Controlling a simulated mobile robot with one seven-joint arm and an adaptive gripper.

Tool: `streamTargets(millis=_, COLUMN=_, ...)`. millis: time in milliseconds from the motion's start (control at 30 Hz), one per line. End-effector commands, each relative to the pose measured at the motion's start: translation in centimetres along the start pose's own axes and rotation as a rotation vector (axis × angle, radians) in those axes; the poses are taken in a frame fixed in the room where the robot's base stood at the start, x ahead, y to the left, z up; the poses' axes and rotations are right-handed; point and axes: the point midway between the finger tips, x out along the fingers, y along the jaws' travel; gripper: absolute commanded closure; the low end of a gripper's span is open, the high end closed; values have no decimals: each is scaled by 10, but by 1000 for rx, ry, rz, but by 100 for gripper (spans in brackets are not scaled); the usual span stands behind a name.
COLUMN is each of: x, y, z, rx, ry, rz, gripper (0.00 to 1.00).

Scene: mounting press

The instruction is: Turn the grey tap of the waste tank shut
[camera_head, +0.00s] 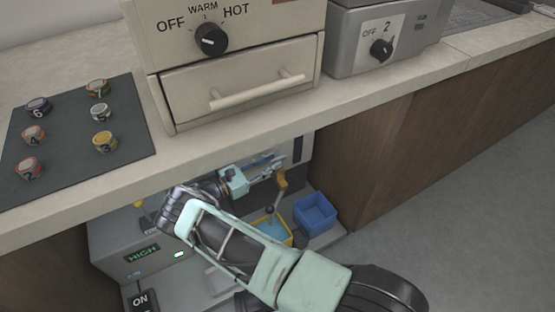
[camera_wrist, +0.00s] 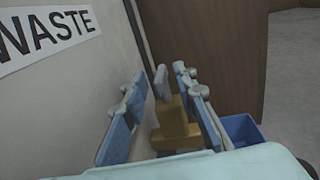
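The waste tank's tap shows in the wrist view as a brass body (camera_wrist: 173,128) with a grey lever (camera_wrist: 161,84) standing up from it. My gripper (camera_wrist: 160,74) is open, with one blue-padded finger on each side of the lever. Gaps seem to show between the pads and the lever; I cannot tell whether either finger touches it. In the head view my gripper (camera_head: 268,171) is below the counter beside the brass tap (camera_head: 280,182), and the lever is hard to make out there. The tank wall carries a WASTE label (camera_wrist: 48,36) in the wrist view.
A blue bin (camera_head: 315,213) and a yellow-rimmed tray (camera_head: 288,238) stand below the tap. The counter (camera_head: 365,88) overhangs my arm. A wooden cabinet panel (camera_head: 345,178) bounds the right side. A grey unit reading HIGH (camera_head: 142,252) is at left.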

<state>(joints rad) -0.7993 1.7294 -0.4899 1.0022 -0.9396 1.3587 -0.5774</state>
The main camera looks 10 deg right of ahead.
Motion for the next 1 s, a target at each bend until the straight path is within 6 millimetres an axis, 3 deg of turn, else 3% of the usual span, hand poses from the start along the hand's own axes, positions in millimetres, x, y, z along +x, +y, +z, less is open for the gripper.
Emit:
streamTargets(millis=200, x=-49, y=0, z=0, rx=1, ry=2, rz=3, gripper=74)
streamTargets(millis=400, x=-77, y=0, z=0, rx=2, ry=1, rz=0, gripper=74)
streamTargets(millis=1000, x=-86, y=0, z=0, rx=0, ry=1, rz=-1, gripper=74)
